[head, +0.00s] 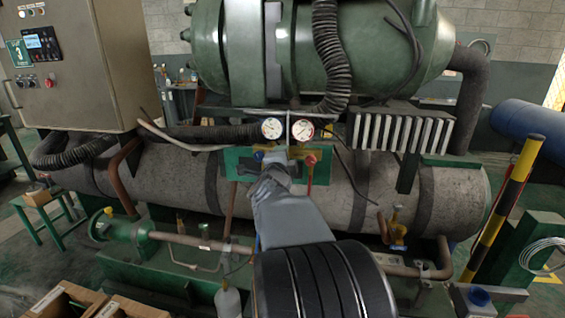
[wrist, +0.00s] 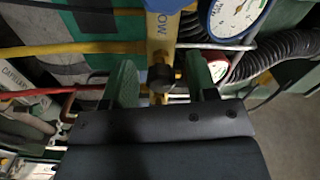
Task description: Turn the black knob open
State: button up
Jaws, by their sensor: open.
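The black knob (wrist: 160,77) shows in the wrist view, on a yellow fitting (wrist: 160,32) that runs down from a blue part at the top edge. My gripper (wrist: 160,72) is open, with one green finger to the left of the knob and one to the right. Gaps show on both sides, and I see no clear contact. In the head view my gripper (head: 270,172) is in front of the green panel (head: 237,163) below the two gauges, and it hides the knob there.
A blue-rimmed gauge (wrist: 236,14) and a red-rimmed gauge (wrist: 217,66) are close to the right finger. A yellow hose (wrist: 75,48) crosses at left. In the head view a large grey cylinder (head: 180,178) lies behind, and a control cabinet (head: 75,70) stands at left.

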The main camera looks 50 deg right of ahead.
jog(key=p+v, duration=0.4)
jog(key=v, duration=0.9)
jog(key=shift+s+a, duration=0.2)
jog(key=shift+a, duration=0.15)
jog(key=shift+r, duration=0.1)
